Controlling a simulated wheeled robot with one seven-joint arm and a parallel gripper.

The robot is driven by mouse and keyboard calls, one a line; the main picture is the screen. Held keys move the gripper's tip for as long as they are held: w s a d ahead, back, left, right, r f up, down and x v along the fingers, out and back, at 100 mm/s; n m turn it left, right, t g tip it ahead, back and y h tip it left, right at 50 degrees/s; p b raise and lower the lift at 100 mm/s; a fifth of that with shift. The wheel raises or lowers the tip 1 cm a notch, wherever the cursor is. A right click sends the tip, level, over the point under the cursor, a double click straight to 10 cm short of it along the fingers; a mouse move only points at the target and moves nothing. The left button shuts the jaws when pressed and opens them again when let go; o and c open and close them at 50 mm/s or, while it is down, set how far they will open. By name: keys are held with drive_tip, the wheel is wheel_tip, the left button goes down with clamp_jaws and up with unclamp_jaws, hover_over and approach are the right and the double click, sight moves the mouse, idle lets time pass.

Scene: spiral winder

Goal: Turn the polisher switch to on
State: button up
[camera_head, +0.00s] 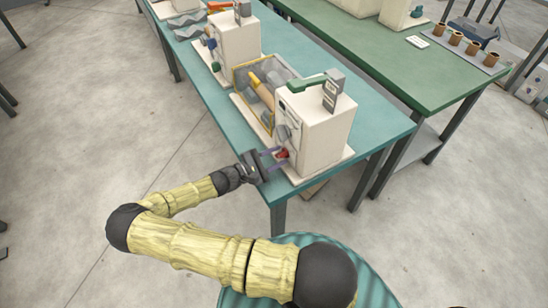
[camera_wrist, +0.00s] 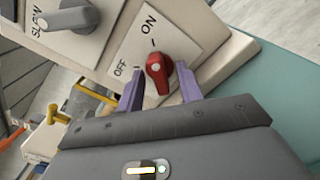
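The red switch (camera_wrist: 158,72) sits on a white plate (camera_wrist: 128,50) marked ON and OFF, on the cream machine's side. In the wrist view ON is printed above the knob and OFF to its left. I cannot tell for sure which mark it points at. The red switch (camera_head: 283,153) also shows low on the cream machine (camera_head: 318,122) in the head view. My gripper (camera_wrist: 160,80) is open, with one purple finger on each side of the knob. Contact with the knob is not clear. My gripper (camera_head: 271,158) reaches the switch from the left in the head view.
A grey knob (camera_wrist: 68,17) on a plate with partly cut-off lettering is up left of the red switch. A green table (camera_head: 400,65) is at the right.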

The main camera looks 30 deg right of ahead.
drive_tip(key=shift+a, duration=0.1)
drive_tip(key=a+b, duration=0.4)
drive_tip(key=a, duration=1.3)
drive_tip(key=shift+s, duration=0.3)
drive_tip(key=s+d+r+m+g+y+p, duration=0.25)
drive_tip(key=s+d+m+g+y, duration=0.35)
drive_tip(key=y, duration=0.5)
drive_tip(key=s+a+r+m+t+y+p, duration=0.1)
drive_tip(key=s+r+m+t+y, duration=0.1)
drive_tip(key=r, duration=0.6)
drive_tip(key=s+a+r+m+t+y+p, duration=0.1)
drive_tip(key=s+r+t+y, duration=0.3)
drive_tip(key=r, duration=0.4)
drive_tip(key=shift+a+r+m+t+y, duration=0.3)
drive_tip(key=shift+m+t+y, duration=0.25)
drive_tip(key=shift+t, duration=0.45)
